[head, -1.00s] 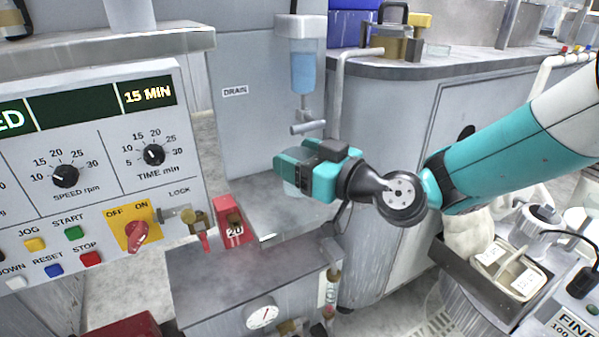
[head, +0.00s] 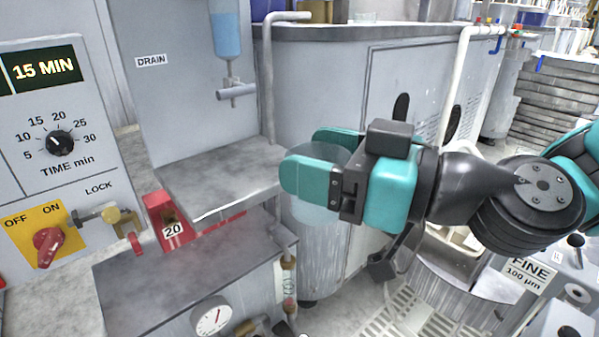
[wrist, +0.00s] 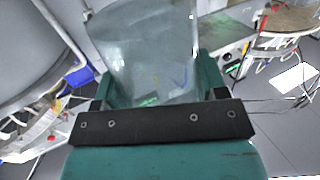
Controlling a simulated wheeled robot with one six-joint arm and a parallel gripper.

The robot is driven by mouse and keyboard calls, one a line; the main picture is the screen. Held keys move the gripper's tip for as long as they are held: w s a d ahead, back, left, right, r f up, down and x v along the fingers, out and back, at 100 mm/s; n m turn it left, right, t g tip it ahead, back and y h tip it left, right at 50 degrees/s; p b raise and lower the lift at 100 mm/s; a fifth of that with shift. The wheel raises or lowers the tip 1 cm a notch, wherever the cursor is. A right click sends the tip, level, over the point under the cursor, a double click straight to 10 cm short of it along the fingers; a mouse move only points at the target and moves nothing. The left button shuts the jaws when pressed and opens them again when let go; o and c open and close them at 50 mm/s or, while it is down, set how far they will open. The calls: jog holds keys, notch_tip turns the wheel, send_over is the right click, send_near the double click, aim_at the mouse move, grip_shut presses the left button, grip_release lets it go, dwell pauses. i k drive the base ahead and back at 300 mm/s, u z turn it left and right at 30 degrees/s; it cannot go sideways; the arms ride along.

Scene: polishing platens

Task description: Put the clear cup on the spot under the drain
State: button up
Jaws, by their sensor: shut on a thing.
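My gripper (head: 312,176) is shut on the clear cup (head: 322,152), a see-through cup whose rim shows above the teal fingers. In the wrist view the clear cup (wrist: 150,50) fills the space between the fingers. The drain (head: 236,92) is a horizontal grey outlet under a blue-filled container (head: 226,36) on the grey panel, beside the DRAIN label (head: 151,60). Below it is a bare grey shelf (head: 215,180). The cup is to the right of this shelf in the head view, apart from the drain. No separate spot marking is clear on the shelf.
A red block marked 20 (head: 166,222) stands at the shelf's left front, near the lock fitting (head: 112,216). The control panel (head: 60,140) is at left. The shelf top is clear.

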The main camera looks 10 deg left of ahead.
aim_at(240, 155)
jog(key=u, duration=0.25)
jog(key=k, duration=0.3)
jog(key=z, duration=0.55)
jog(key=i, duration=0.1)
jog(key=u, duration=1.35)
